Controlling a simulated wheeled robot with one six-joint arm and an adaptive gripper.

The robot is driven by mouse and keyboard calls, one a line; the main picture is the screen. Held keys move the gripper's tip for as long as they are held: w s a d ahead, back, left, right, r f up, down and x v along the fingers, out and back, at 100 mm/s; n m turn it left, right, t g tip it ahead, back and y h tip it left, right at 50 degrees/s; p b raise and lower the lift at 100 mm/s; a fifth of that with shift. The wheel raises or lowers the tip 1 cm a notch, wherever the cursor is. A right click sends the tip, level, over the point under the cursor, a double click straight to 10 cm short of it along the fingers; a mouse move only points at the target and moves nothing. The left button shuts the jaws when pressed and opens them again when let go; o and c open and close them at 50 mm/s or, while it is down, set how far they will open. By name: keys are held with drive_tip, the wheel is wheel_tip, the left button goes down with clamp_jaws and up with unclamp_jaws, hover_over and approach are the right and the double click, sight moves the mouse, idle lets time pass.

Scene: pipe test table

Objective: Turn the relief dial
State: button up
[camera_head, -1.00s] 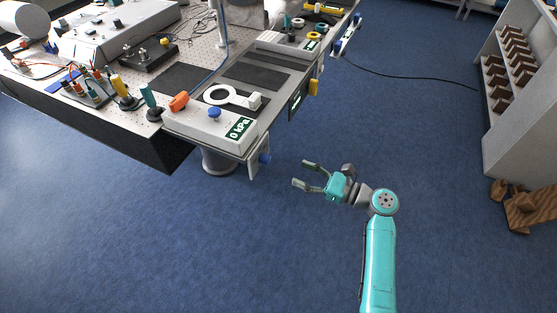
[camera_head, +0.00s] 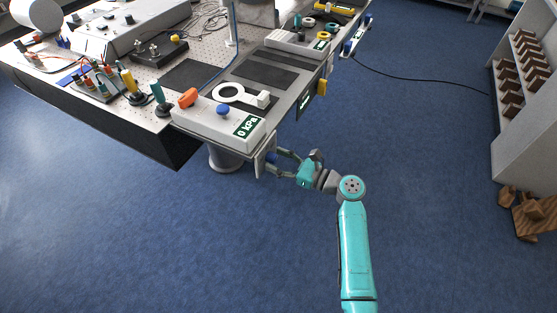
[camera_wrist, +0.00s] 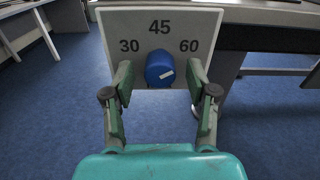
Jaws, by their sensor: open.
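The relief dial is a blue round knob (camera_wrist: 160,69) with a white mark, on a pale plate (camera_wrist: 203,22) marked 30, 45 and 60 in the wrist view. The white mark points to the right and slightly up, toward the 60 side. My gripper (camera_wrist: 162,80) is open, with one finger on each side of the dial and visible gaps between. In the head view my gripper (camera_head: 275,164) is at the plate on the table's front edge, and the dial (camera_head: 271,157) is partly hidden by the fingers.
Above the plate is a white box (camera_head: 215,122) with a "0 kPa" display, a blue knob (camera_head: 223,109) and an orange part (camera_head: 188,97). The floor around my arm is clear.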

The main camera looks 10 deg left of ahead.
clamp_jaws()
drive_tip(key=shift+n, duration=0.3)
drive_tip(key=n, duration=1.1)
drive_tip(key=shift+n, duration=0.4)
drive_tip(key=n, duration=0.6)
drive_tip(key=shift+f+n, duration=0.1)
drive_tip(key=shift+n, duration=0.2)
drive_tip(key=n, duration=0.5)
